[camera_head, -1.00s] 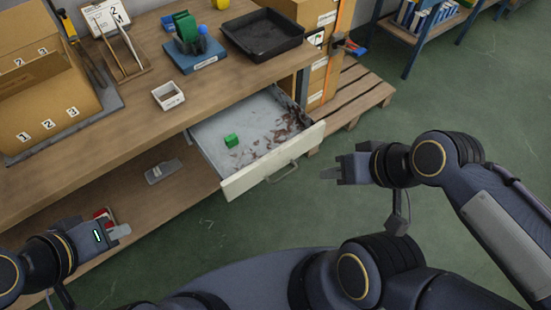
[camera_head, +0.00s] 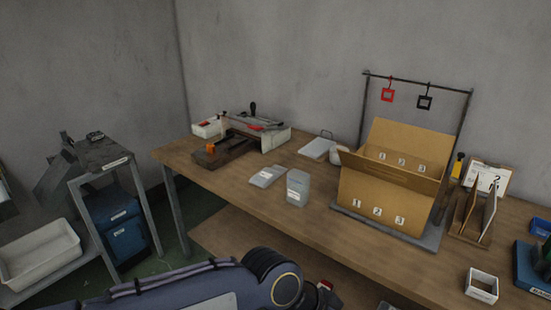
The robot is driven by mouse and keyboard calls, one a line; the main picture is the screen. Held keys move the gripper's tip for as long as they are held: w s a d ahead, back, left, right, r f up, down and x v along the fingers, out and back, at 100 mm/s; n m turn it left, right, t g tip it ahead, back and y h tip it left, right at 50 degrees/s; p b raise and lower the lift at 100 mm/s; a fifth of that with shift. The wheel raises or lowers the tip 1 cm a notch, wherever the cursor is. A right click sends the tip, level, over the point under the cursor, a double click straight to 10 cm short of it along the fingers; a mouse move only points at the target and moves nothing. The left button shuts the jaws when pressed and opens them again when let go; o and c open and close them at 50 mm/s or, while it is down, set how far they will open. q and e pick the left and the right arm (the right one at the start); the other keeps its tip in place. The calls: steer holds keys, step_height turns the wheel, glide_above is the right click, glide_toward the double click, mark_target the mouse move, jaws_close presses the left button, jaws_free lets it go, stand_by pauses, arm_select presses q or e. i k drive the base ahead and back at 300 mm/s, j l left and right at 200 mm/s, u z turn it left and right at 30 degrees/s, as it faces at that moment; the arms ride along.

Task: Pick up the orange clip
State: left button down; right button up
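A small orange piece (camera_head: 211,149), which looks like the orange clip, sits at the left end of a dark board on the bench; it is too small to see its form. My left arm reaches in along the bottom, in front of the bench. Only part of the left gripper (camera_head: 324,294) shows, low at the bottom edge, well to the right of the orange piece and apart from it. A small red and white patch shows by it. Its fingertips are not clear. My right gripper is out of view.
The wooden bench (camera_head: 318,222) holds a grey container (camera_head: 298,187), flat grey pieces (camera_head: 267,176), a numbered cardboard box (camera_head: 383,208) and a small white tray (camera_head: 482,286). A side stand (camera_head: 88,172) with a white bin (camera_head: 40,255) stands left. The bench's front left is clear.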

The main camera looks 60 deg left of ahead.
mark_target(211, 147)
steer(key=u, duration=2.4)
steer(key=i+j, duration=0.3)
steer(key=i, duration=0.25)
steer(key=i+j, duration=0.25)
steer(key=i, duration=0.3)
steer(key=i+j, duration=0.3)
steer(key=i, duration=0.3)
steer(key=i+j+z, duration=0.1)
steer(key=i+j, duration=0.2)
steer(key=i, duration=0.25)
steer(key=i+j, duration=0.3)
steer(key=i, duration=0.25)
